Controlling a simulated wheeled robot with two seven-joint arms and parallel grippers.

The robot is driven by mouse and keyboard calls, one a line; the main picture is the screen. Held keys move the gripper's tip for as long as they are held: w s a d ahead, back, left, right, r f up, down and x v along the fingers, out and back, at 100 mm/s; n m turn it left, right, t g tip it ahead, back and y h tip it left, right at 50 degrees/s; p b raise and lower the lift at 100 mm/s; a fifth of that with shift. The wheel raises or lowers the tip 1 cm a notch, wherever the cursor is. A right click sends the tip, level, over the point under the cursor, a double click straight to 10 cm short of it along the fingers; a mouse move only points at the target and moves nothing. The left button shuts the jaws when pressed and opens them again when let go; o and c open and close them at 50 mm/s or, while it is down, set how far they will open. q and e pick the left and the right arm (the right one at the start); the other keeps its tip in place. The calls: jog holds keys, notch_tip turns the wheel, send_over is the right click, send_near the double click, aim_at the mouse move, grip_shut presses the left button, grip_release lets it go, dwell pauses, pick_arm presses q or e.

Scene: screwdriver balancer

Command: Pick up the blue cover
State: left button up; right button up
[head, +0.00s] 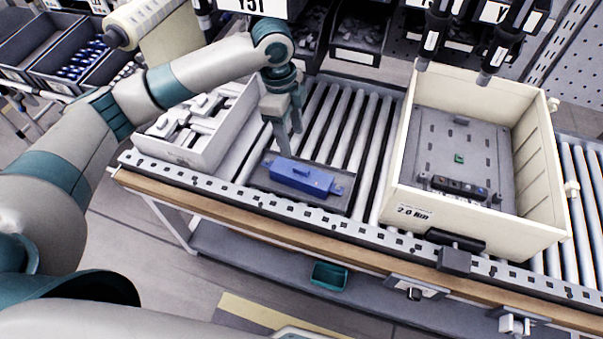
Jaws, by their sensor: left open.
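The blue cover (302,177) lies on a dark flat plate (262,184) on the roller conveyor, between the white parts bin and the large cream crate. It is long and narrow, with small tabs at its ends. My left gripper (289,146) points down above the left part of the blue cover, with its fingers apart and nothing between them. The fingertips look close to the cover; I cannot tell whether they touch it. My right gripper is not in view.
A white bin (181,154) of white parts stands left of the cover. A tall-walled cream crate (543,165) holding a grey panel (450,150) stands right. Dark tools (502,45) hang above it. Rollers (345,125) behind the cover are clear. A wooden edge (280,238) runs along the front.

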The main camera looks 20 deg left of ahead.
aim_at(300, 168)
pick_arm(q)
jog(key=f+p, duration=0.1)
jog(key=f, duration=0.2)
jog(key=d+f, duration=0.1)
jog(key=f, duration=0.2)
jog(key=f+p, duration=0.1)
jog(key=f, duration=0.2)
jog(key=shift+d+f+p, duration=0.15)
jog(key=shift+f+p, duration=0.15)
jog(key=shift+f, duration=0.6)
jog(key=shift+d, duration=0.1)
jog(key=shift+d+f+p, duration=0.1)
jog(key=shift+f+p, duration=0.25)
jog(key=shift+p, duration=0.15)
jog(key=f, duration=0.1)
jog(key=f+p, duration=0.1)
jog(key=f, duration=0.1)
jog(key=shift+w+d, duration=0.1)
jog(key=shift+d, duration=0.2)
jog(key=shift+d+f+p, duration=0.1)
jog(key=shift+f+p, duration=0.2)
jog(key=shift+f, duration=0.4)
jog(key=shift+c, duration=0.5)
jog(key=c, duration=0.9)
